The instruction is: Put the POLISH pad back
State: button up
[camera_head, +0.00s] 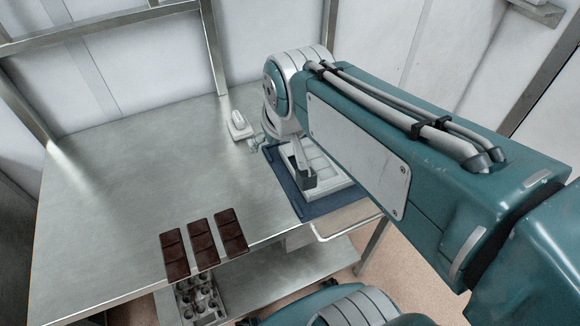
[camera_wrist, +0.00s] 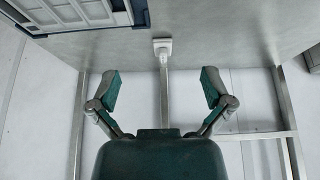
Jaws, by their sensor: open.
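A small white pad with a raised handle (camera_head: 238,126) stands on the steel table near its back edge. No lettering on it is readable, so I cannot tell whether it is the POLISH pad. It also shows in the wrist view (camera_wrist: 162,45), ahead of my gripper (camera_wrist: 160,92) and roughly centred between the fingers. My gripper is open and empty, apart from the pad.
A white mould (camera_head: 335,177) lies on a blue mat (camera_head: 318,209) right of the pad, partly behind my arm. A dark grey piece (camera_head: 303,178) appears over it, unclear. Three dark brown bars (camera_head: 202,243) are at the table's front edge. The steel table (camera_head: 130,180) is clear at left.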

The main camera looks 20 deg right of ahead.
jog(key=s+f, duration=0.2)
jog(key=s, duration=0.6)
dwell(0.9)
